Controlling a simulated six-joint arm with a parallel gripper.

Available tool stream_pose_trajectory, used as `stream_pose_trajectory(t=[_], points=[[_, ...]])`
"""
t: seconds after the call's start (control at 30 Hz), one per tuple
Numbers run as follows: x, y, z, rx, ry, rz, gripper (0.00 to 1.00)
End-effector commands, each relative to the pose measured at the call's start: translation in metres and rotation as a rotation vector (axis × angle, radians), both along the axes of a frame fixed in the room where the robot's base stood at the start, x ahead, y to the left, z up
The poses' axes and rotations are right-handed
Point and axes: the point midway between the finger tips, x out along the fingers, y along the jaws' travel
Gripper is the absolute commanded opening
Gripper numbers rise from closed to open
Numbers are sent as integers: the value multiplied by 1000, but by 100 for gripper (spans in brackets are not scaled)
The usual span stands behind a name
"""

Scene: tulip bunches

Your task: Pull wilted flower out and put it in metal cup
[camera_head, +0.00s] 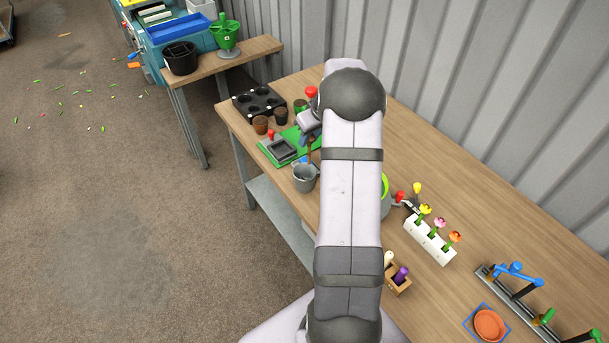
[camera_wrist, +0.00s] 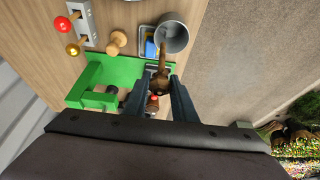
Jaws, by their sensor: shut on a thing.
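The wilted flower is brown; in the wrist view its dark head (camera_wrist: 159,82) sits between the fingers of my gripper (camera_wrist: 165,92), which is shut on it. Its brown stem points towards the metal cup (camera_wrist: 174,37) and overlaps the cup's rim in the picture. In the head view the brown stem (camera_head: 309,152) shows just above the grey metal cup (camera_head: 305,178), near the table's front edge. I cannot tell whether the stem end is inside the cup. My forearm hides part of the gripper in the head view.
A green tray (camera_wrist: 100,75) lies beside the gripper. A black pot tray (camera_head: 258,110) and small brown pots stand behind. A white planter (camera_head: 430,242) holds yellow, pink and orange flowers. A wooden box (camera_head: 398,284) and an orange saucer (camera_head: 488,325) are at the right.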

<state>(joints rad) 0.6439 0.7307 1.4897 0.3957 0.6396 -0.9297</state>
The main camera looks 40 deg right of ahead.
Motion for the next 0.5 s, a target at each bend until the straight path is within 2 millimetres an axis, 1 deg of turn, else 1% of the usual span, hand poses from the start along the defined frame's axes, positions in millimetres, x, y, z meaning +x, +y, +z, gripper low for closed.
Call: stream_pose_trajectory(t=[0.27,0.5], points=[[0,-1,-4,0,0,0,4],[-1,-1,-22,0,1,0,4]])
